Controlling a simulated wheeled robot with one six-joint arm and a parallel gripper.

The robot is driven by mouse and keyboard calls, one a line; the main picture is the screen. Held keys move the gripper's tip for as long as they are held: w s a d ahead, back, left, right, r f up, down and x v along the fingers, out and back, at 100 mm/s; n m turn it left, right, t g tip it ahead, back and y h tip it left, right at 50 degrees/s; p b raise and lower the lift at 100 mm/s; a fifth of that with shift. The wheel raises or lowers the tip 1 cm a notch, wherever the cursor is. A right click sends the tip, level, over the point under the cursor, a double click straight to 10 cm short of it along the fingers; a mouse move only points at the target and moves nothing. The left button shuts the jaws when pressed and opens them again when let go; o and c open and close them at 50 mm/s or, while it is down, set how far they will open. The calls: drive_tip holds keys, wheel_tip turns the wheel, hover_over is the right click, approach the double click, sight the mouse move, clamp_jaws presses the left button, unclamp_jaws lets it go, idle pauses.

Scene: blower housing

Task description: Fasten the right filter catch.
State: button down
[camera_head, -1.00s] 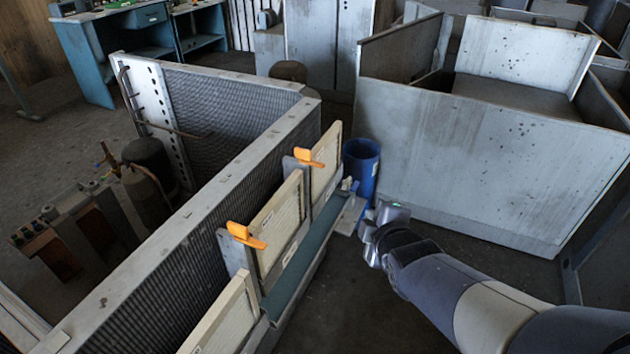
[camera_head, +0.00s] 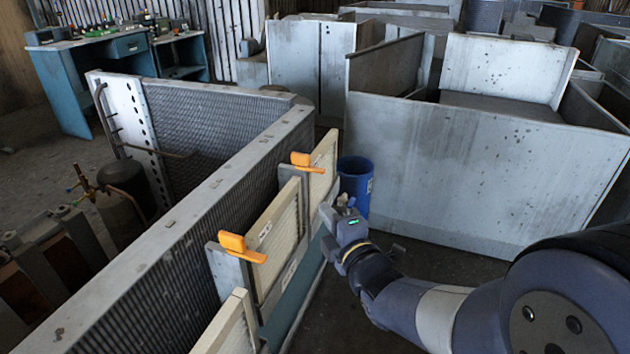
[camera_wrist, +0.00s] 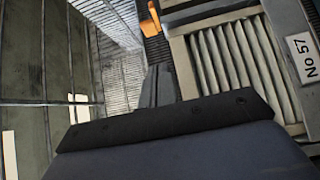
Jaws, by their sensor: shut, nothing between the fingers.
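Two orange catches show in the head view, each on top of a grey metal post between cream filter panels. The farther catch (camera_head: 308,162) sits between the middle filter panel (camera_head: 278,232) and the far filter panel (camera_head: 324,170). The nearer catch (camera_head: 240,247) is lower left. Both handles stick out to the right in the picture. My gripper (camera_head: 333,209) is shut and empty, right of the panels and below the farther catch, apart from it. In the wrist view, the shut fingers (camera_wrist: 157,86) point towards an orange catch (camera_wrist: 155,18) at the top, partly cut off.
A blue bin (camera_head: 355,187) stands just behind my gripper. A large grey metal housing (camera_head: 480,170) fills the right. The long grey frame rail (camera_head: 180,220) runs behind the filter panels.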

drive_tip(key=shift+w, duration=0.15)
approach(308, 169)
drive_tip(key=a+x, duration=0.1)
drive_tip(key=x, duration=0.4)
drive_tip(key=shift+w+d, duration=0.35)
